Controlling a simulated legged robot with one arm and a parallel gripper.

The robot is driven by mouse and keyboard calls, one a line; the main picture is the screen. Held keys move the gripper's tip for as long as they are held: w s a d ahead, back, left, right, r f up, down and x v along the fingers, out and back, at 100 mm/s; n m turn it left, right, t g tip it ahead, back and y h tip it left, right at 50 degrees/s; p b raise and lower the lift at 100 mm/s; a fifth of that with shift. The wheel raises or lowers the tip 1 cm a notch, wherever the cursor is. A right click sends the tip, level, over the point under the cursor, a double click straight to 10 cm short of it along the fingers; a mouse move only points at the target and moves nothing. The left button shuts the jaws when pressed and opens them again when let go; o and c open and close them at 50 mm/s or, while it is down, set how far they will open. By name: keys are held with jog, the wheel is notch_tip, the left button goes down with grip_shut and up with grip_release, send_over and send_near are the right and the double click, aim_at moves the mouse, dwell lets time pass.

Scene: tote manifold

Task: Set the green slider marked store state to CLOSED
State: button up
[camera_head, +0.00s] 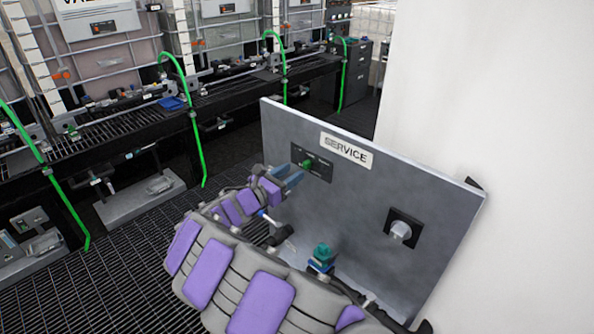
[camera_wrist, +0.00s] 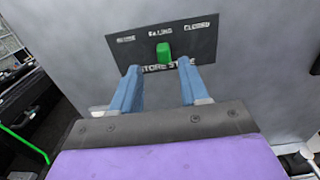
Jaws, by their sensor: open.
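The green slider (camera_wrist: 163,52) sits near the middle of a dark label plate (camera_wrist: 200,42), below the middle one of three words. The right word reads CLOSED; the left and middle words are too blurred to read surely. "STORE STATE" below is partly hidden by my fingers. The slider also shows in the head view (camera_head: 307,163) on the grey SERVICE panel (camera_head: 370,207). My gripper (camera_wrist: 160,74) is open and empty. Its two blue fingers are apart, pointing at the plate, one to each side of the slider and slightly below it. Contact with the plate cannot be told.
The panel also carries a round pale knob on a black square (camera_head: 401,231) at right and a teal fitting (camera_head: 322,256) lower down. A white wall (camera_head: 490,90) stands behind. Racks with green hoses (camera_head: 195,130) are at left. Grated floor (camera_head: 110,275) is clear.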

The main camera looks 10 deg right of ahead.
aim_at(304, 166)
jog(key=x, duration=0.4)
jog(key=shift+s+d, duration=0.1)
jog(key=shift+d, duration=0.45)
jog(key=shift+a, duration=0.5)
jog(key=shift+c, duration=1)
jog(key=shift+d, duration=0.3)
jog(key=c, duration=0.5)
grip_shut()
